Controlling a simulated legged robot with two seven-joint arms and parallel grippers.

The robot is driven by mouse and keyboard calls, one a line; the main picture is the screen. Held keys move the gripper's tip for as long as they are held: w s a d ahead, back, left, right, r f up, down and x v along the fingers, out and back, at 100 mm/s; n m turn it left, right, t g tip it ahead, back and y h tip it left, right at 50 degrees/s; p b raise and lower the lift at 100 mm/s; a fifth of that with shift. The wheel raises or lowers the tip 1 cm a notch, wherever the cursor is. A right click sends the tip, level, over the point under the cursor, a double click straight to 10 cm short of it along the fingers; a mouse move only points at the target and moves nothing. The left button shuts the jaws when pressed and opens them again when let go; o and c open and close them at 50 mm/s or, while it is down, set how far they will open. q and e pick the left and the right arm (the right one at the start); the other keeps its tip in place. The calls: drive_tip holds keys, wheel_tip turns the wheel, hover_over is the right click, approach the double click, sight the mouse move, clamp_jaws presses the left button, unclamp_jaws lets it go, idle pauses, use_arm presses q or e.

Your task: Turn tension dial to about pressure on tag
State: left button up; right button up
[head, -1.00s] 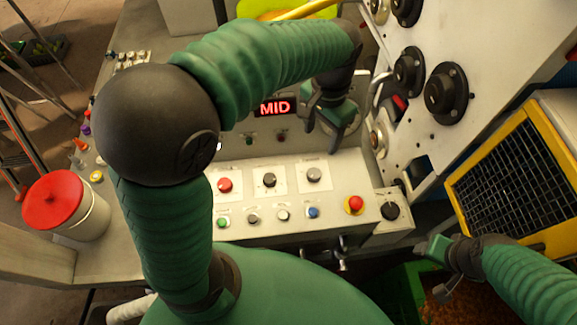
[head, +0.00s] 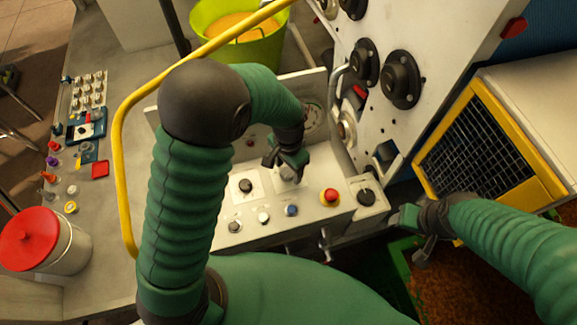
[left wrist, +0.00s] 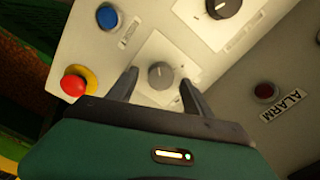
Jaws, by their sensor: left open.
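My left gripper (head: 287,160) is over the right-hand dial plate on the sloped control panel (head: 262,212). In the left wrist view the left gripper (left wrist: 158,76) is open, with one finger on each side of a small grey dial (left wrist: 160,74). I cannot tell whether the fingers touch it. Its pointer direction and label are too unclear to read. A second dial (left wrist: 222,7) is at the top, and in the head view it sits left of the gripper (head: 246,186). No tag shows readably. My right gripper (head: 414,232) is off to the right, away from the panel.
A red emergency button on yellow (head: 329,196), a blue button (head: 291,210) and a black knob (head: 366,197) are close by. An alarm lamp (left wrist: 265,92) is on the upright face. A yellow rail (head: 125,170) curves at the left. A white wall with black knobs (head: 402,78) rises at the right.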

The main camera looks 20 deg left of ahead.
use_arm(q)
drive_tip(key=shift+f, duration=0.25)
drive_tip(key=shift+a, duration=0.1)
drive_tip(key=shift+c, duration=0.2)
clamp_jaws()
drive_tip(key=shift+m, duration=1.3)
drive_tip(key=shift+m+p, duration=0.45)
drive_tip(key=shift+m, duration=1.25)
